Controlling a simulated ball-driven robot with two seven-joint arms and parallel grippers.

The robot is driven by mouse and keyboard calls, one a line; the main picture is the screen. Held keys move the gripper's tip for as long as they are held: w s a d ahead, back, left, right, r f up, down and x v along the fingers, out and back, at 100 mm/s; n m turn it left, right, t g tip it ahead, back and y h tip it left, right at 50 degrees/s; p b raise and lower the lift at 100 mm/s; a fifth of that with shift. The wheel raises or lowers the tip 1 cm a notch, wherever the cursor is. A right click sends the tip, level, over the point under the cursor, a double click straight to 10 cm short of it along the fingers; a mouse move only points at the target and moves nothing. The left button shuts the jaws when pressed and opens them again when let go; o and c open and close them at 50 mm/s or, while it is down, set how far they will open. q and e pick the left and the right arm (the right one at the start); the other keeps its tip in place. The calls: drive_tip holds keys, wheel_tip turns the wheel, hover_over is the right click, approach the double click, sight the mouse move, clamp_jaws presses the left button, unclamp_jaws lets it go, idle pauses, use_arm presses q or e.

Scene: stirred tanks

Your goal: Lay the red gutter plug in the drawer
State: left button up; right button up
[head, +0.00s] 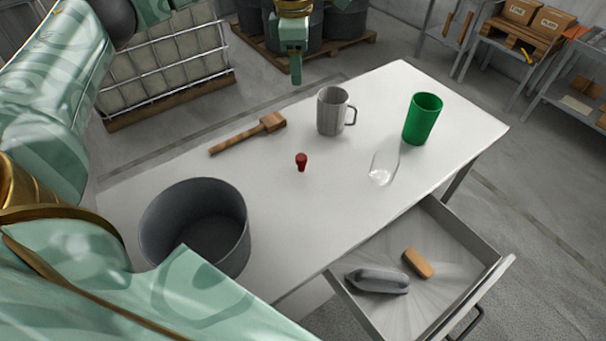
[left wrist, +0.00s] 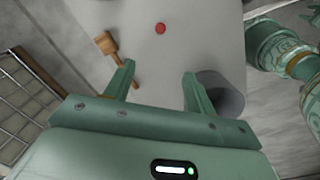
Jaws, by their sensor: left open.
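The small red gutter plug (head: 301,162) stands on the white table near its middle. It also shows as a red dot in the left wrist view (left wrist: 160,28). The drawer (head: 484,296) under the table's near right side is pulled open. It holds a dark grey rounded object (head: 377,281) and a brown-orange block (head: 418,263), with bare floor around them. My left gripper (head: 296,74) is above the table's far side, apart from the plug. In the left wrist view its fingers (left wrist: 160,70) are spread with nothing between them. My right gripper is not visible.
A grey bucket (head: 196,222) stands at the table's left. A wooden mallet (head: 250,132), a grey mug (head: 333,111), a green cup (head: 422,118) and a clear glass (head: 383,167) surround the plug. The table (head: 330,215) is clear between the plug and the near edge.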

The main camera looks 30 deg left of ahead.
use_arm(q)
drive_tip(key=b, duration=0.9)
approach(301, 157)
drive_tip(key=shift+g, duration=0.4)
drive_tip(key=f+b, duration=0.1)
drive_tip(key=f, duration=0.1)
drive_tip(key=f+b, duration=0.1)
drive_tip(key=f, duration=0.1)
drive_tip(key=f+b, duration=0.1)
drive_tip(key=f, duration=0.1)
drive_tip(key=shift+w+d, duration=0.1)
drive_tip(key=shift+w, duration=0.2)
wheel_tip(301, 157, down, 5)
drive_tip(key=b, duration=0.2)
drive_tip(key=shift+w+f+b, duration=0.2)
drive_tip(key=shift+b, duration=0.1)
drive_tip(key=shift+r, duration=0.15)
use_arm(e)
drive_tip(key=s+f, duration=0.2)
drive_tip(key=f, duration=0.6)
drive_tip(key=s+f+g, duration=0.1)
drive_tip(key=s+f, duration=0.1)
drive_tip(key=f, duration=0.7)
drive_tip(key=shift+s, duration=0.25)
use_arm(q)
drive_tip(key=c, duration=1)
drive_tip(key=shift+c, duration=0.6)
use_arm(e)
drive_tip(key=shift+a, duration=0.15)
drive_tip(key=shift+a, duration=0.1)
